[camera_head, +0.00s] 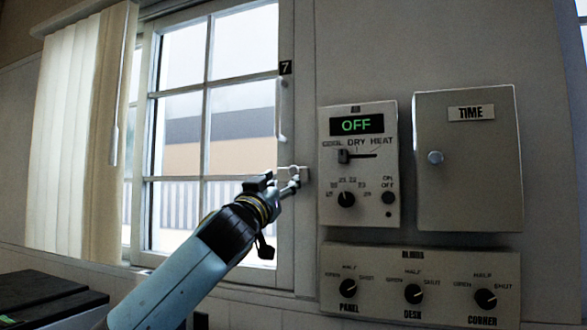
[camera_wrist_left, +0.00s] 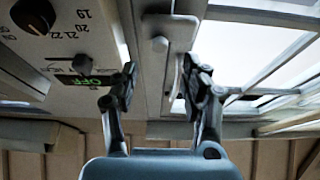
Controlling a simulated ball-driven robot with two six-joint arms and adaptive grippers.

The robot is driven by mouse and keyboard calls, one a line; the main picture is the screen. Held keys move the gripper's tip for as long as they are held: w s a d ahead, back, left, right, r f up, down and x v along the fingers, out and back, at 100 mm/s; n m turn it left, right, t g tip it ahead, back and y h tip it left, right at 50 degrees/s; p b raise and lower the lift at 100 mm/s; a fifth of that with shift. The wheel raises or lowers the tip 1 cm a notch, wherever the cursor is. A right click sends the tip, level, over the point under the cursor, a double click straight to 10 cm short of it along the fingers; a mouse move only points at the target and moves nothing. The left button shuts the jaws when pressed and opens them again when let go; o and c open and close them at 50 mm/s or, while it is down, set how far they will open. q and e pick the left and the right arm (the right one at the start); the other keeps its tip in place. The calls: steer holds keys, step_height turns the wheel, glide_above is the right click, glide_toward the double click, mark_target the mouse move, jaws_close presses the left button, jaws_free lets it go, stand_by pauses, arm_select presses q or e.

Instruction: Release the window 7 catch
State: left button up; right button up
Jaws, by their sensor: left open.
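Window 7 (camera_head: 209,75) is a white-framed window with several panes, with a black "7" tag (camera_head: 285,68) on its right frame. A small pale catch (camera_head: 304,173) sits on the right frame, level with my gripper. In the left wrist view, a pale plate with a round knob (camera_wrist_left: 160,44) lies beyond and between my fingers. My left gripper (camera_head: 292,184) is right at the catch and partly covers it. In the wrist view, the left gripper (camera_wrist_left: 160,76) is open, its fingers apart with nothing between the tips. Contact cannot be told. My right gripper is not in view.
An AC panel (camera_head: 335,198) reading "OFF" is mounted close right of the catch. A grey TIME box (camera_head: 470,190) and a panel of knobs (camera_head: 380,290) are beside and below it. A white vertical handle (camera_head: 281,108) is above the catch. Blinds (camera_head: 70,140) hang at left.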

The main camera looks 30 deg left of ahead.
mark_target(293, 172)
arm_select(q)
steer(key=p+x, duration=0.1)
steer(key=x, duration=0.3)
steer(key=shift+r, duration=0.1)
steer(key=p+x, duration=0.1)
steer(key=x, duration=0.2)
steer(key=shift+w, duration=0.1)
steer(key=shift+w+a, duration=0.1)
steer(key=shift+w, duration=0.1)
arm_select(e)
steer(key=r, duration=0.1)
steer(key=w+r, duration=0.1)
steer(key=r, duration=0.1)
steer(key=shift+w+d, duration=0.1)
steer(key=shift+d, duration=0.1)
arm_select(q)
steer(key=c, duration=0.4)
jaws_close()
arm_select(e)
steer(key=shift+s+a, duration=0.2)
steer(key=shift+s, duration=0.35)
